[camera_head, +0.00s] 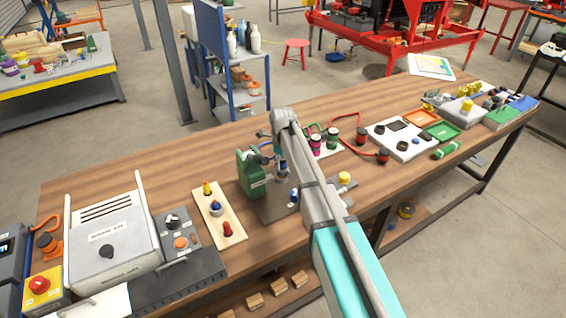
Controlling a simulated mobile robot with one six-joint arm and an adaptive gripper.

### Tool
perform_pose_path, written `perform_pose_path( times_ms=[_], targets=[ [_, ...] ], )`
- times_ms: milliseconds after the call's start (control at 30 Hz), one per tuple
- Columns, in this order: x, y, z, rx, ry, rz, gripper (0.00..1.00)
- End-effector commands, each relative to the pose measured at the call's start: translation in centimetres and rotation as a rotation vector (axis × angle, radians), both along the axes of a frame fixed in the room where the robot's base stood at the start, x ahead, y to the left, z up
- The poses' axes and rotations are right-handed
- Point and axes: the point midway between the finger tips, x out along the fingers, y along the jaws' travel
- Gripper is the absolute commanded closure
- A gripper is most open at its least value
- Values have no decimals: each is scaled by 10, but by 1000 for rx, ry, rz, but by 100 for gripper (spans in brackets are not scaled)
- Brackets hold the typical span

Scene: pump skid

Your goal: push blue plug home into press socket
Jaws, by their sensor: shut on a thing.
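My arm reaches over the workbench, and my gripper (281,174) points down beside the green press (251,174), above its dark base plate. The jaws are small and partly covered by my arm. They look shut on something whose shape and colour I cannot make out. A small blue part (293,195) shows low beside the jaws, near the plate; I cannot tell whether it is the blue plug or whether it touches the gripper. The press socket is not clearly visible. A blue-topped piece (215,208) stands on a pale board between a yellow and a red one.
The pale board (219,214) lies left of the press. A grey box with handles (107,245) and a control panel (176,235) stand further left. A yellow-topped part (344,179) is right of my arm. A white panel (399,137) and trays lie further right. Bare wood shows behind the press.

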Motion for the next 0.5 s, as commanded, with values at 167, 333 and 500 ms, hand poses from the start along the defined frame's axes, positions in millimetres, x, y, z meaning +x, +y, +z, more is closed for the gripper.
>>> perform_pose_path(
  times_ms=[167, 333, 500],
  targets=[
    [0, 0, -3, 0, 0, 0, 91],
    [0, 0, -6, 0, 0, 0, 91],
    [0, 0, -8, 0, 0, 0, 91]
  ],
)
